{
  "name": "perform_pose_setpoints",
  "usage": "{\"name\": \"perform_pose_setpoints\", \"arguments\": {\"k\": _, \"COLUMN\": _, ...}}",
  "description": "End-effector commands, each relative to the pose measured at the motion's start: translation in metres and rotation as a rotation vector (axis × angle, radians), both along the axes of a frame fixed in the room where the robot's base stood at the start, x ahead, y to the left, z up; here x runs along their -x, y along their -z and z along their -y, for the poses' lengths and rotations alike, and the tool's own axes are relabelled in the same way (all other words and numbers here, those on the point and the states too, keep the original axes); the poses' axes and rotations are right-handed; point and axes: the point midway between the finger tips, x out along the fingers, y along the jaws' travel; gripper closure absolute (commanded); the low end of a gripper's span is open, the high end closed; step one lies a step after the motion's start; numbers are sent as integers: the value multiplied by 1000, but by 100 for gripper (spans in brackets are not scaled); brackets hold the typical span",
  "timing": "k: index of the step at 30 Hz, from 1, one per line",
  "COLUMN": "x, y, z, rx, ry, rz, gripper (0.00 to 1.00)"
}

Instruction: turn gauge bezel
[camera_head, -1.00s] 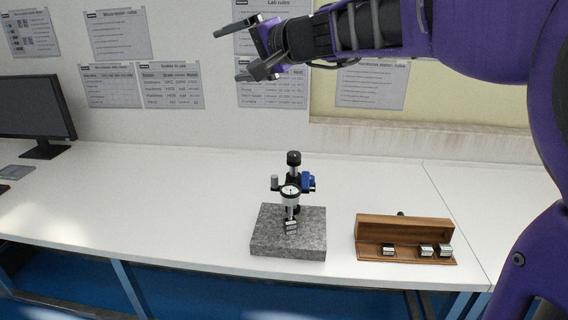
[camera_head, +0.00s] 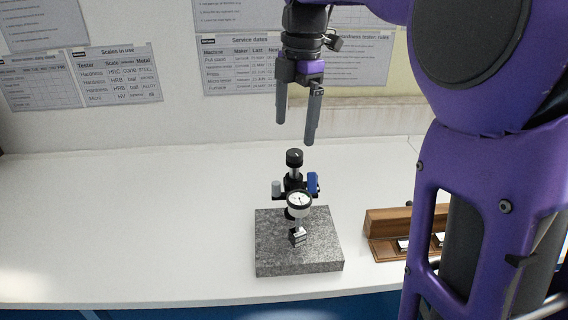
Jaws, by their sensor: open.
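A round dial gauge (camera_head: 299,201) with a white face and thin rim faces me on a short stand. The stand has a black top knob (camera_head: 294,157) and a blue clamp part (camera_head: 313,183), and it rises from a grey granite base (camera_head: 270,260). A small metal block (camera_head: 298,236) sits on the base under the gauge. My gripper (camera_head: 294,132) points down, open and empty, above the stand in the picture. Its fingertips are apart from the gauge; its exact depth relative to the stand is hard to tell.
A wooden box (camera_head: 388,222) with small metal blocks lies right of the granite base, partly hidden by my arm. The white bench (camera_head: 120,220) is clear on the left. Papers hang on the back wall (camera_head: 150,125).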

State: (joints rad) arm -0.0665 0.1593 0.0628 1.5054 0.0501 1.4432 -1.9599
Motion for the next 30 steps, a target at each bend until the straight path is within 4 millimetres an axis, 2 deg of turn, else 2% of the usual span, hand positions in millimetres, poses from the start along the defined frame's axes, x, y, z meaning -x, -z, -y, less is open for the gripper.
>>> {"name": "perform_pose_setpoints", "arguments": {"k": 3, "x": 2, "y": 0, "z": 15, "rx": 51, "ry": -72, "rz": -18, "gripper": 0}}
{"name": "perform_pose_setpoints", "arguments": {"k": 7, "x": 3, "y": 5, "z": 18, "rx": 68, "ry": -99, "rz": -26, "gripper": 0}}
{"name": "perform_pose_setpoints", "arguments": {"k": 10, "x": 4, "y": 18, "z": 18, "rx": 67, "ry": -98, "rz": -27, "gripper": 0}}
{"name": "perform_pose_setpoints", "arguments": {"k": 24, "x": 4, "y": 119, "z": 18, "rx": 66, "ry": -95, "rz": -27, "gripper": 0}}
{"name": "perform_pose_setpoints", "arguments": {"k": 30, "x": 4, "y": 154, "z": 18, "rx": 65, "ry": -95, "rz": -25, "gripper": 0}}
